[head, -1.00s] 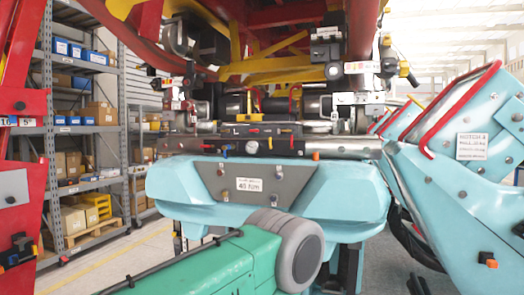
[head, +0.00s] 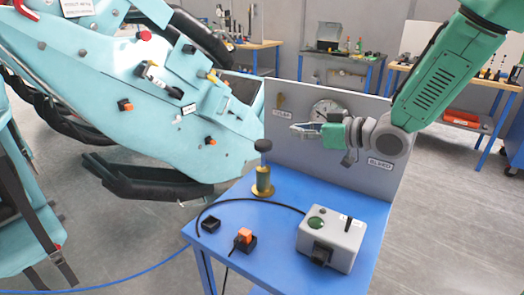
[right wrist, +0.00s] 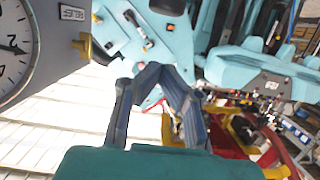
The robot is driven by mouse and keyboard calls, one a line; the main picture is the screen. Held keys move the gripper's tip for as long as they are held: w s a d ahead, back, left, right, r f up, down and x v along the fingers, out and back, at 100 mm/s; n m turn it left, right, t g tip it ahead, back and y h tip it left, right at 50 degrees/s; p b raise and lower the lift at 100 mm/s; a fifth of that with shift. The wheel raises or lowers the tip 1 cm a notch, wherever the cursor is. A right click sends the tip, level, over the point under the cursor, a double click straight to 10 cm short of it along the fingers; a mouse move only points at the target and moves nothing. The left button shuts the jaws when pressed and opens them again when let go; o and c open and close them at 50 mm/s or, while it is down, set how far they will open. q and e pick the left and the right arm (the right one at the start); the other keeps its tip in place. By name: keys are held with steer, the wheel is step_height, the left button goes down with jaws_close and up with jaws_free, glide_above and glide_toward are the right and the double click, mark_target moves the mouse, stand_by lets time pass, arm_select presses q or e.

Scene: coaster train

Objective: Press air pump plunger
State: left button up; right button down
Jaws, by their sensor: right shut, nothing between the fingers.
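The air pump (head: 263,186) is a small brass cylinder standing upright on a blue bench. Its plunger (head: 263,146) has a round black knob at the top of a thin rod and stands raised. My right gripper (head: 294,130) comes in from the right, pointing left, in front of a grey panel. It is shut and empty, a little above and right of the knob, apart from it. In the right wrist view its fingers (right wrist: 163,72) come together at the tips. The pump is not clear in that view. My left gripper is out of view.
The grey panel (head: 355,180) carries a round gauge (head: 328,111) and brass fittings behind my right gripper. On the bench (head: 215,235) are a grey box (head: 331,240), an orange-topped switch (head: 244,238) and a black hose. A turquoise coaster car (head: 170,100) overhangs at left.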

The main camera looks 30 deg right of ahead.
arm_select(q)
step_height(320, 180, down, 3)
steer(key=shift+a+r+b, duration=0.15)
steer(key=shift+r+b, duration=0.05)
steer(key=shift+b, duration=0.5)
arm_select(e)
steer(key=shift+s+d+r, duration=0.1)
steer(key=shift+s+r, duration=0.05)
steer(key=shift+r, duration=0.3)
steer(key=shift+s+d+r, duration=0.1)
steer(key=shift+s+r, duration=0.05)
steer(key=shift+r, duration=0.25)
steer(key=shift+w+d+f, duration=0.1)
steer(key=shift+w+d, duration=0.05)
glide_above(268, 142)
steer(key=shift+s+f, duration=0.2)
steer(key=shift+f, duration=0.35)
steer(key=shift+s+f, duration=0.2)
steer(key=shift+f, duration=0.35)
steer(key=f, duration=0.1)
steer(key=f+b, duration=0.1)
steer(key=f, duration=0.1)
steer(key=shift+w+f, duration=0.1)
steer(key=shift+w, duration=0.2)
steer(key=shift+f, duration=0.5)
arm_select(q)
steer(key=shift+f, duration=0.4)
